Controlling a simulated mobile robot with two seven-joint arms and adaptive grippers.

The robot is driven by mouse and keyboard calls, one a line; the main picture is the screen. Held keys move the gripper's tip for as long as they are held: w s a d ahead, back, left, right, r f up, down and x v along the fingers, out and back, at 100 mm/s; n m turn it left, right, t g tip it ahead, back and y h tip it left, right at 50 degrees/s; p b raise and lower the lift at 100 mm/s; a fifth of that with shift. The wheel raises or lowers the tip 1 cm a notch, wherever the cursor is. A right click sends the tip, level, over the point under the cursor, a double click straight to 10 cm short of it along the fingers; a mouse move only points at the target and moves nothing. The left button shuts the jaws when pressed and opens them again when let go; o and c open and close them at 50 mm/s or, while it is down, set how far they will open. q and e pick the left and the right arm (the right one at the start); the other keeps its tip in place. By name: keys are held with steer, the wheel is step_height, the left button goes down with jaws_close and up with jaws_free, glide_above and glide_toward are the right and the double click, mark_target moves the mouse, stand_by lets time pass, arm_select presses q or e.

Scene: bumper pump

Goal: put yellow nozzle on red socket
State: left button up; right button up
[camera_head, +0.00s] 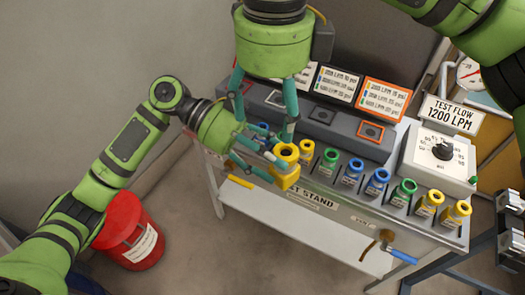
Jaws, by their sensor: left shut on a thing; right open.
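My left gripper (272,160) comes in from the left and is shut on a yellow nozzle (287,177), held at the front left of the test stand. My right gripper (262,118) points down from the top, open, its teal fingers apart just behind the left gripper. A red-outlined square socket (246,87) lies on the grey raised ledge, partly hidden by a right finger. An orange-red outlined socket (371,131) is at the ledge's right end, with a dark socket (321,115) between. The held nozzle is apart from these sockets.
A row of yellow, green and blue nozzles (352,172) stands along the front of the stand (335,226). A dial box (439,155) is at right, label boards (384,97) stand behind. A red bucket (130,232) is on the floor at left.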

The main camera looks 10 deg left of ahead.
arm_select(q)
steer(key=shift+w+d+f+m+g+y, duration=0.5)
steer(key=shift+w+d+f+m+g, duration=0.4)
steer(key=shift+g, duration=0.3)
steer(key=shift+s, duration=0.1)
steer(key=shift+f, duration=0.1)
arm_select(e)
steer(key=m, duration=0.5)
glide_toward(293, 170)
steer(key=w+f, duration=0.2)
steer(key=shift+w+d+f, duration=0.15)
steer(key=shift+w+f, duration=0.05)
steer(key=shift+w, duration=0.1)
step_height(293, 170, down, 11)
steer(key=shift+s+f, duration=0.1)
steer(key=shift+f, duration=0.1)
steer(key=c, duration=1.3)
steer(key=o, duration=1.3)
steer(key=shift+r, duration=0.1)
